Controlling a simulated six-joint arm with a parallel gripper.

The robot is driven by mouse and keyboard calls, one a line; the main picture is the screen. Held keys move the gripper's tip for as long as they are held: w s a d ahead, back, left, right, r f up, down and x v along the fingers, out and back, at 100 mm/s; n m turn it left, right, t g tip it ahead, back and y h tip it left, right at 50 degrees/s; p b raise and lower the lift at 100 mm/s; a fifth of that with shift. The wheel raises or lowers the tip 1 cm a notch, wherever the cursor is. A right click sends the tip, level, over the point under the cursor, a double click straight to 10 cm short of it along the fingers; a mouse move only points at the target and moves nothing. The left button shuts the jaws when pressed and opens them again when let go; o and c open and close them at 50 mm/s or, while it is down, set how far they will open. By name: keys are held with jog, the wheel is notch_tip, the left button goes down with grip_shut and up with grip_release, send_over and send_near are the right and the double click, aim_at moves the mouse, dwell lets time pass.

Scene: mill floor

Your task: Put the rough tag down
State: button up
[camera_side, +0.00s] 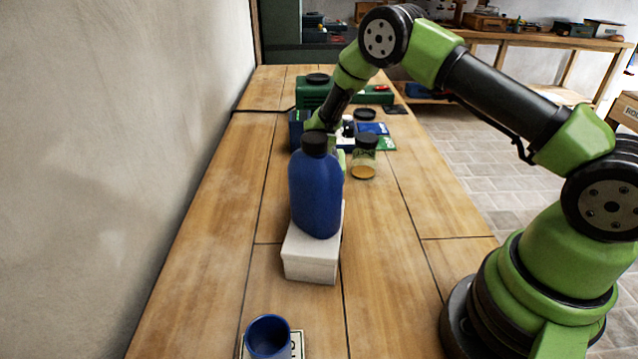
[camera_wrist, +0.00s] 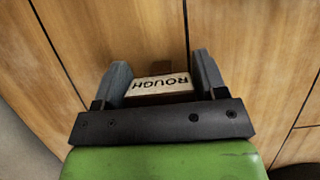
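The rough tag (camera_wrist: 160,84) is a pale block with dark edges, lettered ROUGH, which reads upside down in the wrist view. It lies between the two grey fingers of my gripper (camera_wrist: 161,82), which touch or nearly touch its two ends; they look closed on it. Bare wooden tabletop shows beyond the tag; I cannot tell how high above the wood it is. In the side view my wrist comes down behind the blue bottle (camera_side: 316,195), so my fingertips and the tag are hidden there.
The bottle stands on a white box (camera_side: 310,262) on the table (camera_side: 200,230). A jar (camera_side: 364,158) with a dark lid stands close right of my wrist. A blue cup (camera_side: 268,336) sits on a lettered tile in front. A green case (camera_side: 313,93) stands behind. The left side is clear.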

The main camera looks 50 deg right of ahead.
jog(key=shift+o, duration=1.3)
